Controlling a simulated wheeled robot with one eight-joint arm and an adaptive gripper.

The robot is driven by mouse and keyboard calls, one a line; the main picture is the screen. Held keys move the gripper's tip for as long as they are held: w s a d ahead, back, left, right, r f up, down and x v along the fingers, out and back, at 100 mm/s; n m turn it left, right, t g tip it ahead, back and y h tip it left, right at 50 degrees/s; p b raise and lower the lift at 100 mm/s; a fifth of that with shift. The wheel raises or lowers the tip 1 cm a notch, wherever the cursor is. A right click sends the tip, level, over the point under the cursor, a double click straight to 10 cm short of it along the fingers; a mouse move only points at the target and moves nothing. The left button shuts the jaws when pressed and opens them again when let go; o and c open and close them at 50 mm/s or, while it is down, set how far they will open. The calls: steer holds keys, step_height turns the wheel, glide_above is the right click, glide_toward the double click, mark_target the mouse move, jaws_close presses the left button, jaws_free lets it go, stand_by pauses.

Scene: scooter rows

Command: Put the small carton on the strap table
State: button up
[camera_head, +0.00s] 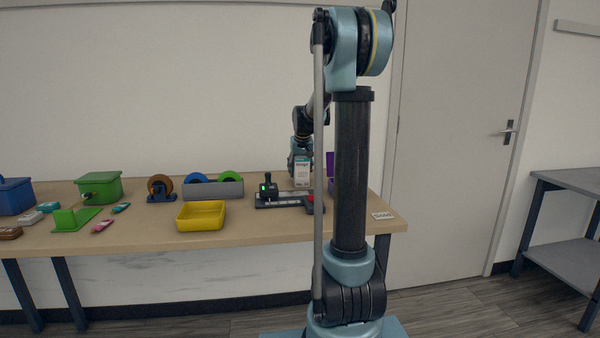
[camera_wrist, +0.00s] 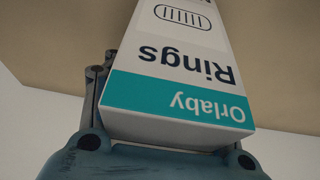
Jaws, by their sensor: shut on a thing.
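My gripper (camera_head: 299,158) points down over the right part of the wooden table (camera_head: 260,236) and is shut on the small carton (camera_head: 302,175). The carton is white with a teal band reading "Orlaby" and the word "Rings". In the wrist view the carton (camera_wrist: 185,75) fills the middle, its lettering upside down, between the fingers. Tan tabletop shows behind it. I cannot tell whether its underside touches the table. A small white label (camera_head: 382,216) lies at the table's front right corner; its text is too small to read.
A black device with a green light (camera_head: 268,188) stands just left of the carton, on a dark base with a red part. A yellow tray (camera_head: 201,215), tape rolls (camera_head: 160,185) and a green box (camera_head: 99,187) stand farther left. A purple thing (camera_head: 330,172) is partly hidden behind my arm. A grey shelf table (camera_head: 575,181) stands right.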

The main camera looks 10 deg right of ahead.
mark_target(302, 156)
steer(key=o, duration=1.2)
steer(key=shift+f, duration=0.1)
steer(key=v, duration=1.2)
steer(key=shift+s, duration=0.1)
